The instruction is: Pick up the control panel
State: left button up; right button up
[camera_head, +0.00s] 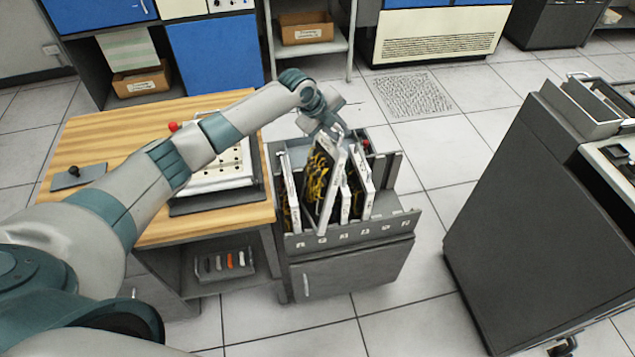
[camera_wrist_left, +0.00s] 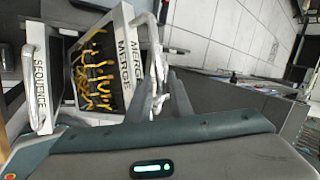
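The control panel (camera_head: 323,185) is a white-framed board with yellow wires, tilted in the grey rack, standing higher than its neighbours. In the left wrist view a panel (camera_wrist_left: 120,52) marked MERGE shows its yellow wires and a pale handle on its edge. My left gripper (camera_head: 327,125) is at the top of the panel, and its fingers (camera_wrist_left: 168,95) appear closed on the handle; the exact contact is partly hidden. My right gripper is in neither view.
Other panels stand close by in the rack (camera_head: 365,226), including one marked SEQUENCE (camera_wrist_left: 40,88). A wooden table (camera_head: 100,135) with a white board (camera_head: 225,170) is at left. A dark machine (camera_head: 520,190) stands at right, with open floor between.

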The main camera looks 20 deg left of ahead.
pick_arm(q)
grip_shut()
dwell(1.3)
